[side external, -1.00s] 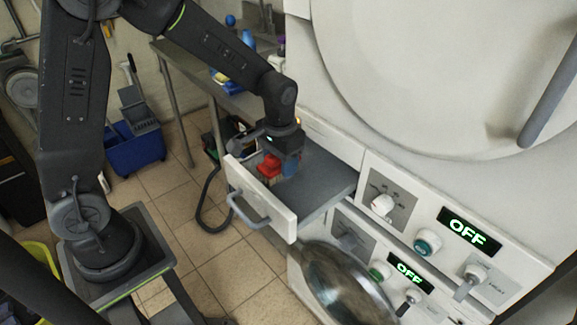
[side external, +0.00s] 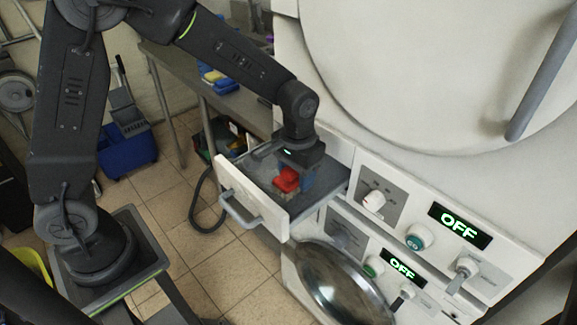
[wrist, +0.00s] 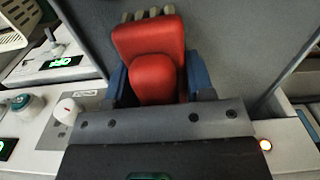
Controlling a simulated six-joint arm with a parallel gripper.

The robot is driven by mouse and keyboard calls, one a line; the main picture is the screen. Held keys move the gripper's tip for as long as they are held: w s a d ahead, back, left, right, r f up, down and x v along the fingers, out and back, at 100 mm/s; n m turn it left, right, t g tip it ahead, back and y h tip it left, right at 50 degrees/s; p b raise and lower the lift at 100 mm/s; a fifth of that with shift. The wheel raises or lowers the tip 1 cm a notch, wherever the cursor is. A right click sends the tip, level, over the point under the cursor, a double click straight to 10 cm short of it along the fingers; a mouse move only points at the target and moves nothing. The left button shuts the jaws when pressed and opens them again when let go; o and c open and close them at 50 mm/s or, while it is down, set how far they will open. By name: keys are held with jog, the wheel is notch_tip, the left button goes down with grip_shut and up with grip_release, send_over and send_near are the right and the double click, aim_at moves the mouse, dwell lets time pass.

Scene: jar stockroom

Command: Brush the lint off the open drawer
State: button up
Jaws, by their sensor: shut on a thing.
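The open drawer (side external: 325,195) juts out of the white machine. It has a grey floor, a white front and a grey handle (side external: 238,208). My gripper (side external: 294,183) is over the drawer, its blue fingers shut on a red brush (side external: 286,179). In the wrist view the brush (wrist: 150,50) sits between the fingers, with pale bristle tufts at its far end against the grey surface. I cannot tell whether the bristles touch the drawer floor. Paler mottling shows on the floor left of the brush; it is too small to tell clearly as lint.
Control panels with knobs and green OFF displays (side external: 459,226) are right of the drawer. A shiny round metal lid (side external: 345,285) is below it. A metal bench (side external: 180,65) stands behind, and a blue bucket (side external: 128,152) is on the tiled floor at left.

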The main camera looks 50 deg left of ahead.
aim_at(274, 166)
jog(key=d, duration=0.3)
jog(key=shift+d, duration=0.15)
jog(key=shift+a, duration=5.35)
notch_tip(274, 166, up, 8)
jog(key=shift+r, duration=0.1)
